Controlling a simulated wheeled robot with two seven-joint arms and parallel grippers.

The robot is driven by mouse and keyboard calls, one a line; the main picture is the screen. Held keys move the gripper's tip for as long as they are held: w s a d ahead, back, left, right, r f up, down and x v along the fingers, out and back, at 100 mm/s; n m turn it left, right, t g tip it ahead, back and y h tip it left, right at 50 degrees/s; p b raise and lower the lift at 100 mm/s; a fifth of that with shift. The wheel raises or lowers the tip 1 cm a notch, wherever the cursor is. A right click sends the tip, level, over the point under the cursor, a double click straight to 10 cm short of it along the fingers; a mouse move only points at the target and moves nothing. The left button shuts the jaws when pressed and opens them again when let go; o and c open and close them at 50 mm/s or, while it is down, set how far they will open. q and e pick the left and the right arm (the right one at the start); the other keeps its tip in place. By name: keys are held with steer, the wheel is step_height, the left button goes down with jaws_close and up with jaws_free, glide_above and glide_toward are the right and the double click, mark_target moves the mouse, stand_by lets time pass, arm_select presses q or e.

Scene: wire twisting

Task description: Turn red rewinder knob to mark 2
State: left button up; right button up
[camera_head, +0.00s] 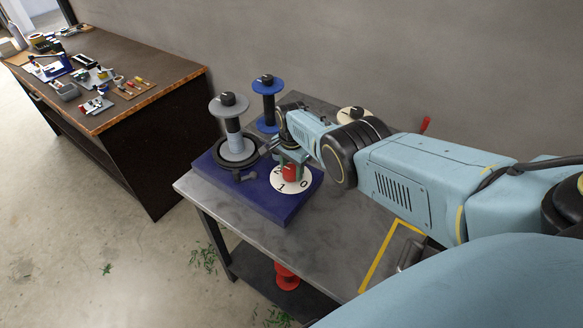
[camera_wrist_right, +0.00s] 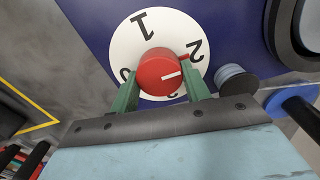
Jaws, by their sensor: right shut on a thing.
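The red rewinder knob (camera_head: 290,173) stands on a white numbered dial (camera_head: 293,189) on a dark blue base. In the right wrist view the knob (camera_wrist_right: 158,70) has a white line on its top and a small red pointer at its right side, beside the 2 on the dial (camera_wrist_right: 128,45). The 1 is at upper left; the 0 and 3 are partly hidden by fingers and knob. My right gripper (camera_head: 290,157) is over the knob; its green fingers (camera_wrist_right: 160,78) are shut on the knob's sides. My left gripper is not in view.
A grey spool (camera_head: 229,106) and a blue spool (camera_head: 268,88) stand left of and behind the dial. The blue base (camera_head: 262,208) sits on a grey table (camera_head: 330,240) with yellow marking. A cluttered workbench (camera_head: 110,62) stands at left. The table's front is clear.

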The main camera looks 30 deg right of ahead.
mark_target(292, 169)
stand_by(0.5)
steer(key=o, duration=1)
steer(key=shift+r, duration=0.1)
step_height(292, 169, up, 8)
steer(key=p, duration=0.6)
step_height(292, 169, up, 5)
steer(key=shift+r, duration=0.15)
